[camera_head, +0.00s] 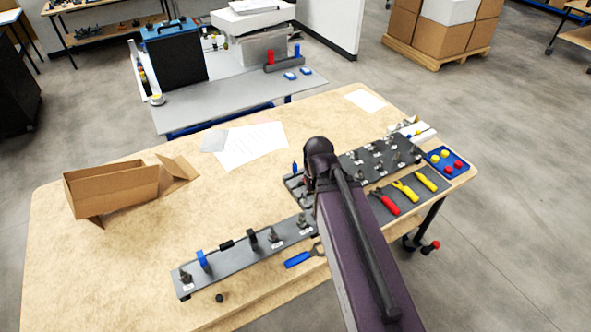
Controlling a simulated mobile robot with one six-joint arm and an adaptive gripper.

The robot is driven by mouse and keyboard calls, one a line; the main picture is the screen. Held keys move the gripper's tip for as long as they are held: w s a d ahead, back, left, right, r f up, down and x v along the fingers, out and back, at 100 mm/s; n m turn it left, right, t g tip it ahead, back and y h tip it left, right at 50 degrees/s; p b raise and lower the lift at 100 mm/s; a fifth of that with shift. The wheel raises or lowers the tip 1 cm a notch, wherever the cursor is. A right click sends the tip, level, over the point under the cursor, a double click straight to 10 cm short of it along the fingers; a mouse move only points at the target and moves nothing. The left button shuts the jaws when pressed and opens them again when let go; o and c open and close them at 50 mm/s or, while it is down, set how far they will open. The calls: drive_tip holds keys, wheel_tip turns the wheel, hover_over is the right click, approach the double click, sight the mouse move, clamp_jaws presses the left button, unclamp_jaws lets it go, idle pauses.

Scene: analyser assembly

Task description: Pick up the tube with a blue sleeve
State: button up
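A blue-sleeved upright piece (203,261) stands near the left end of the long dark rack (222,275) at the table's front. A smaller blue-topped piece (295,168) shows just left of my arm, by the rear dark plate. A blue upright piece (297,51) also stands beside a red one on the grey bench behind. I cannot tell which of these is the tube. My arm reaches over the table between the racks. My gripper is hidden below its dark joint, so I see neither its fingers nor anything held.
The rear plate (349,164) holds several small fittings. A grey mat (412,204) with red and yellow tools and a blue tray (436,168) lie at right. An open cardboard box (110,188) and papers (248,145) lie at left and back. Blue-handled pliers (300,258) lie beside the front rack.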

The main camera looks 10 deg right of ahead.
sight(294, 163)
drive_tip(key=w+f+n+b, duration=0.2)
drive_tip(key=w+n, duration=0.1)
drive_tip(key=w, duration=2.6)
drive_tip(key=shift+a+f+n+b, duration=0.3)
drive_tip(key=shift+a+f, duration=0.05)
drive_tip(key=shift+a, duration=0.05)
drive_tip(key=shift+f, duration=0.15)
wheel_tip(294, 163, down, 8)
drive_tip(key=b, duration=0.8)
drive_tip(key=shift+f+b, duration=0.2)
drive_tip(key=shift+b, duration=0.1)
drive_tip(key=shift+w+d+f+b, duration=0.1)
drive_tip(key=shift+d+f+b, duration=0.05)
drive_tip(key=shift+f+b, duration=2.45)
drive_tip(key=shift+c, duration=0.2)
clamp_jaws()
